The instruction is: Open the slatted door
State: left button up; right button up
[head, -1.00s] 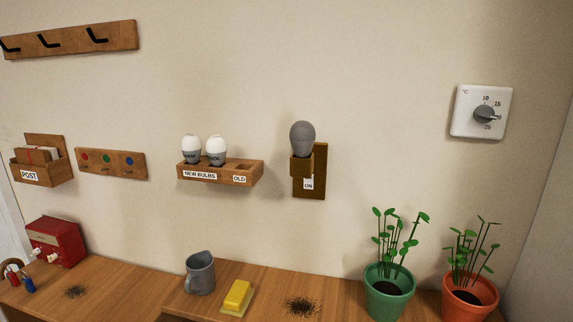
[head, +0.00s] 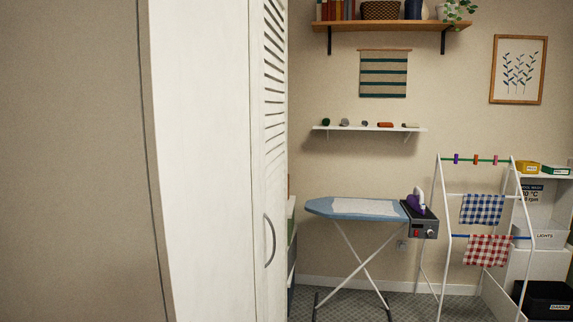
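The slatted door (head: 273,160) is white and stands at the left of the middle in the head view, seen at a steep angle. Dark slats run down its upper part. A curved grey handle (head: 270,241) sits on its lower part. The door looks closed in its white frame, though the steep angle makes this hard to judge. Neither of my grippers shows in this view.
An ironing board (head: 356,209) with an iron (head: 419,199) stands beyond the door. A drying rack (head: 441,240) with checked cloths is to its right. A small white shelf (head: 368,128) and a wooden shelf (head: 385,25) hang on the back wall. Some grey floor shows.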

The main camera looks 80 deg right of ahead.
aim_at(272, 14)
jog(key=z, duration=0.45)
jog(key=l+z, duration=0.1)
jog(key=z, duration=1.2)
jog(key=l+z, duration=0.1)
jog(key=z, duration=0.8)
